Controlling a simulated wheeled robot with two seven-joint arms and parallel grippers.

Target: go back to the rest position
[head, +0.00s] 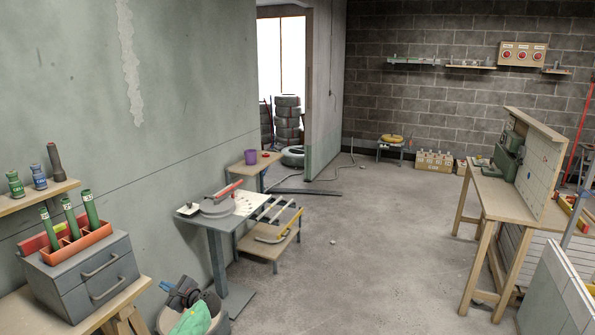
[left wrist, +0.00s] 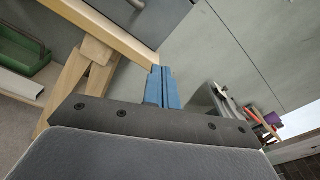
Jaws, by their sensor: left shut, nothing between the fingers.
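The fingers look clear of the leg and the wall. My right gripper is in neither view.
A drawer cabinet (head: 88,280) with an orange tray (head: 75,240) of green tubes stands on the left bench. A grey stand (head: 215,225) is beyond my gripper. A workbench (head: 500,195) stands at the right. The middle floor (head: 350,250) is mostly clear.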

